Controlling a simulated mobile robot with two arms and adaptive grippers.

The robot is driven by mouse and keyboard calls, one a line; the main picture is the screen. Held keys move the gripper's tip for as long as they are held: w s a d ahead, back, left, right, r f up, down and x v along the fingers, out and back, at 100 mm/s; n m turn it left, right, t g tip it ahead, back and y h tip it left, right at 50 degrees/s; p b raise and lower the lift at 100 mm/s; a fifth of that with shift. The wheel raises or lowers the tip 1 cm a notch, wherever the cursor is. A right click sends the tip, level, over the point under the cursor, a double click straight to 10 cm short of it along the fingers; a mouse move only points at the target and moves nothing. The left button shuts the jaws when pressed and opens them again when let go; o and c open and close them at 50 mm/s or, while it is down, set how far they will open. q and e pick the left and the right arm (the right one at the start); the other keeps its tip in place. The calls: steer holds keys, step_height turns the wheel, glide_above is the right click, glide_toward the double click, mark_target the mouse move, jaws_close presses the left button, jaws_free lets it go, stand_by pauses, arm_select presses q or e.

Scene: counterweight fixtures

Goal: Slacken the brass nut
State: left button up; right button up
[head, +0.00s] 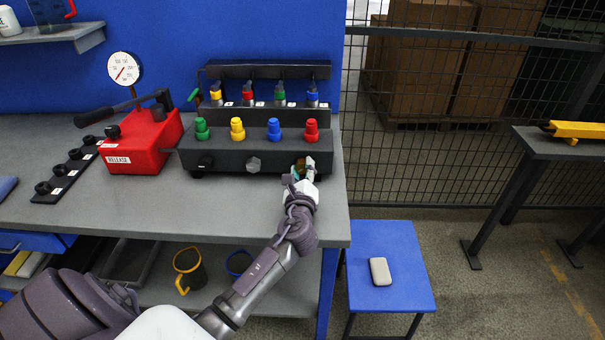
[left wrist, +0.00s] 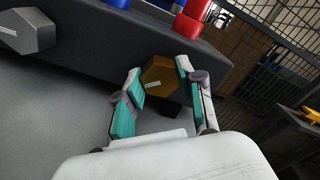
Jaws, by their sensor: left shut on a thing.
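The brass nut (left wrist: 158,78) is a brown-gold hexagon with a pale mark line, on the front face of the dark fixture block (head: 228,160). It sits at the block's right end. My left gripper (head: 303,168) is at the nut, its teal-padded fingers on either side of it; in the left wrist view the fingers (left wrist: 160,85) close around the hexagon. In the head view the gripper mostly covers the nut. My right gripper is not in view.
A grey hex nut (head: 253,164) is on the block's front middle. Coloured knobs (head: 237,129) line its top. A red hand pump (head: 145,139) with a gauge (head: 125,69) stands left. A blue stool (head: 390,265) with a grey object (head: 380,271) stands right of the bench.

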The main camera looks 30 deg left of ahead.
arm_select(q)
steer(key=n+b, duration=0.1)
steer(key=n, duration=0.1)
steer(key=n+b, duration=0.1)
steer(key=n, duration=0.2)
steer(key=shift+f+n, duration=0.2)
steer(key=shift+n, duration=0.1)
steer(key=shift+n+b, duration=1.05)
steer(key=shift+n, duration=1.15)
steer(key=o, duration=1.1)
steer(key=shift+r, duration=0.1)
steer(key=shift+o, duration=0.2)
steer(key=v, duration=1.2)
steer(key=shift+s, duration=0.1)
